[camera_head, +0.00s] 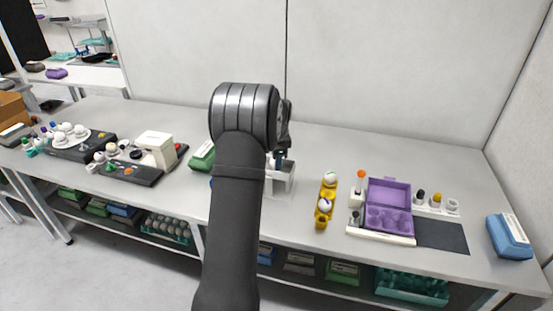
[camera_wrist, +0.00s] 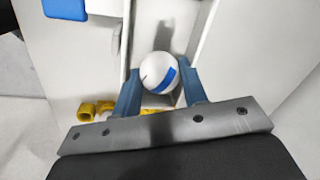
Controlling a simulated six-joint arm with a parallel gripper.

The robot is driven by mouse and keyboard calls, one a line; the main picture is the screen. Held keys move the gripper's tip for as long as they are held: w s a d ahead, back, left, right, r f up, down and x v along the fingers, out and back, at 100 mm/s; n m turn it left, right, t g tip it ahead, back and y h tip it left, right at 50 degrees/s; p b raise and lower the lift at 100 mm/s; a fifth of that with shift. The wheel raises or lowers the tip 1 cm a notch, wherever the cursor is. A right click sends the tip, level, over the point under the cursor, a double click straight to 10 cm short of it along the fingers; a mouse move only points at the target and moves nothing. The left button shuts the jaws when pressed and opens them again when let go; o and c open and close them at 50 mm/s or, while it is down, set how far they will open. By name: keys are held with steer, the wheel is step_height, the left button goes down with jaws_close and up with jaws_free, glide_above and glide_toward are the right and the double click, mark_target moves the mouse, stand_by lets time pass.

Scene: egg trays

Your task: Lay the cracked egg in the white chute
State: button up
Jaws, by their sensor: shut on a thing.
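My gripper (camera_wrist: 160,76) is shut on a white egg (camera_wrist: 157,73), with one blue finger on each side of it. The egg has a blue band and a thin dark line like a crack on its left side. The white chute (camera_wrist: 207,27) shows in the wrist view, its walls on both sides beyond the egg. In the wrist view the egg is over or in the chute's channel; I cannot tell whether it touches the floor. In the head view the chute (camera_head: 283,183) is partly hidden behind my arm, and the held egg is hidden.
A yellow holder (camera_head: 322,221) with eggs stands right of the chute. Further right are a purple carton (camera_head: 392,190), a dark mat (camera_head: 441,236) and a blue box (camera_head: 509,237). A green box (camera_head: 201,157) is left of my arm. Bare table lies behind the chute.

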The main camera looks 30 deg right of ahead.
steer(key=shift+f, duration=0.1)
steer(key=o, duration=0.7)
steer(key=s+r, duration=0.1)
steer(key=r, duration=0.4)
steer(key=s+r, duration=0.1)
steer(key=r, duration=0.5)
steer(key=a+r, duration=0.1)
steer(key=r, duration=0.5)
steer(key=shift+s+r, duration=0.1)
steer(key=shift+s, duration=0.3)
